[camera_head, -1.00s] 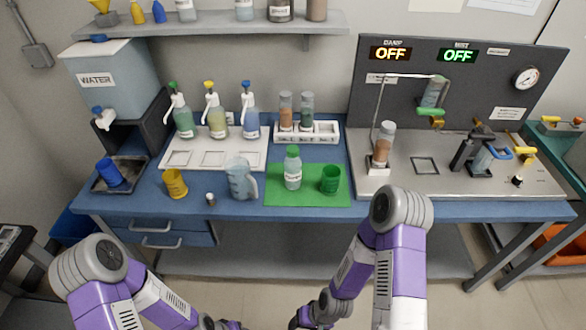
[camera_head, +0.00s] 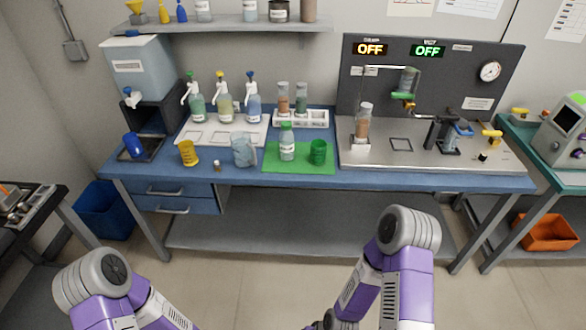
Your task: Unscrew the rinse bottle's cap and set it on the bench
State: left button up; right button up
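The rinse bottle (camera_head: 287,145) stands upright on the green mat (camera_head: 314,166) on the blue bench (camera_head: 240,174). It is a clear bottle with a white label. Its green cap (camera_head: 287,126) sits on its top. A green cup (camera_head: 318,152) stands just right of it on the mat. My two arms reach in from the bottom of the view, well short of the bench. Both grippers are out of frame, and neither touches the bottle.
Several pump bottles stand on a white tray (camera_head: 197,135) behind. A steel-topped apparatus (camera_head: 440,153) fills the right side. The front bench strip is mostly clear.

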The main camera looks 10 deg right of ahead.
aim_at(287, 137)
jog(key=u, duration=0.55)
jog(key=k, duration=0.2)
jog(key=z, duration=1.7)
jog(key=i, duration=0.7)
jog(key=u, duration=0.45)
jog(key=i, duration=0.7)
jog(key=u, duration=0.8)
